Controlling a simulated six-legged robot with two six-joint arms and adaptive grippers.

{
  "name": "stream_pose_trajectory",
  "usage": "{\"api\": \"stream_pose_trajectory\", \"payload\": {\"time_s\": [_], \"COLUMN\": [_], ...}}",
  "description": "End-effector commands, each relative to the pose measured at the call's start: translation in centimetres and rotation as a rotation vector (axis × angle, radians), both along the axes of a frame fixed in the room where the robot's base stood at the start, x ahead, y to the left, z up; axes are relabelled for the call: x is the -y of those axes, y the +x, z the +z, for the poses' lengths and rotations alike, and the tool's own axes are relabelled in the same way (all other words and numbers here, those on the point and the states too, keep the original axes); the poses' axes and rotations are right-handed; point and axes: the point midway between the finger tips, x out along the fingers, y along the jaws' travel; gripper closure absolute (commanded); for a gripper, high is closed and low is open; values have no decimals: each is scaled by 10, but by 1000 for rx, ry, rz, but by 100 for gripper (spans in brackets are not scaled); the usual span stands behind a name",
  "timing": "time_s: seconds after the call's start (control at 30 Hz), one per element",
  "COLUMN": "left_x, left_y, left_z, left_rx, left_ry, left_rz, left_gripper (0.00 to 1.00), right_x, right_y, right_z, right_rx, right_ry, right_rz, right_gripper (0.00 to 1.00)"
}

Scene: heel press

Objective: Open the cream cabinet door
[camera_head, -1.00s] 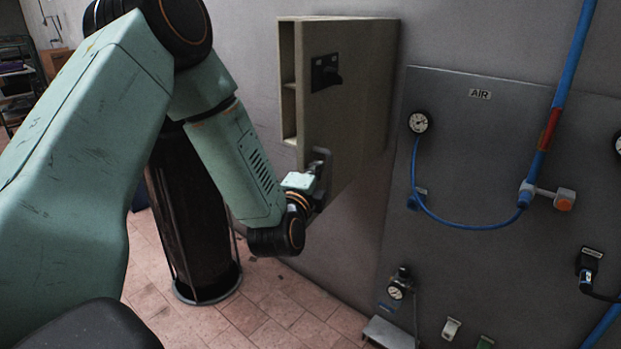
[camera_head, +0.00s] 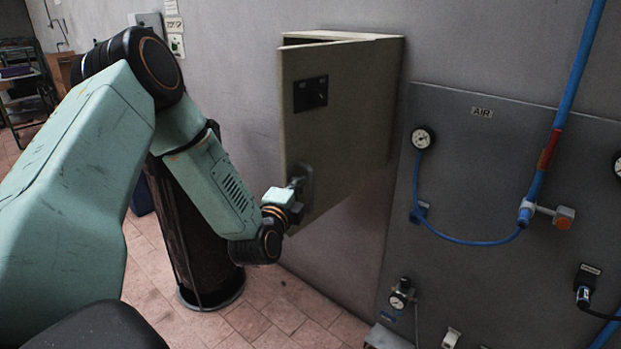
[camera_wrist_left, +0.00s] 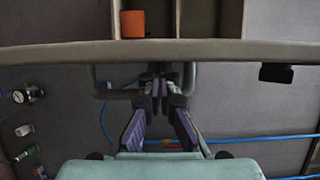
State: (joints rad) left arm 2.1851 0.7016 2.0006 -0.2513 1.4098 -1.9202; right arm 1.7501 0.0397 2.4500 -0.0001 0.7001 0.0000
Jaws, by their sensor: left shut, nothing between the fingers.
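The cream cabinet door (camera_head: 345,120) stands open from its grey-cream cabinet (camera_head: 394,100) on the wall, with a dark gap along the top. A black latch (camera_head: 310,94) is on its face. My left gripper (camera_head: 298,187) is shut and empty at the handle (camera_head: 307,186), low on the door's left side. In the left wrist view the shut fingers (camera_wrist_left: 160,86) point at the bar handle (camera_wrist_left: 103,84) below the door edge (camera_wrist_left: 60,54). Contact is hard to tell. An orange item (camera_wrist_left: 132,24) on the cabinet's shelves shows beyond the edge. My right gripper is out of view.
A grey panel marked AIR (camera_head: 470,190) with gauges and a blue hose (camera_head: 470,240) is right of the cabinet. A dark cylinder (camera_head: 195,230) stands on the tiled floor behind my left arm. A shelf rack (camera_head: 22,95) is far left.

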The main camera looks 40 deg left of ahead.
Motion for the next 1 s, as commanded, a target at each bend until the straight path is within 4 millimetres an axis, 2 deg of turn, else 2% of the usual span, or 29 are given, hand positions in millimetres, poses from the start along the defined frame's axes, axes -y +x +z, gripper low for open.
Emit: {"api": "stream_pose_trajectory", "payload": {"time_s": [0.03, 0.1, 0.3, 1.0], "left_x": [-8, -16, -30, -31], "left_y": [-1, -1, -2, -1], "left_z": [5, 4, 2, 0], "left_rx": [0, 0, -1, -1], "left_ry": [-1, -1, 3, 4], "left_rz": [4, 4, 1, -2], "left_gripper": [100, 100, 100, 100], "right_x": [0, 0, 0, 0], "right_y": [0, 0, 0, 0], "right_z": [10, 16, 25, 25], "right_rx": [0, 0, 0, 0], "right_ry": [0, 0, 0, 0], "right_rz": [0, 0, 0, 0], "right_gripper": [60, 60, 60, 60]}}
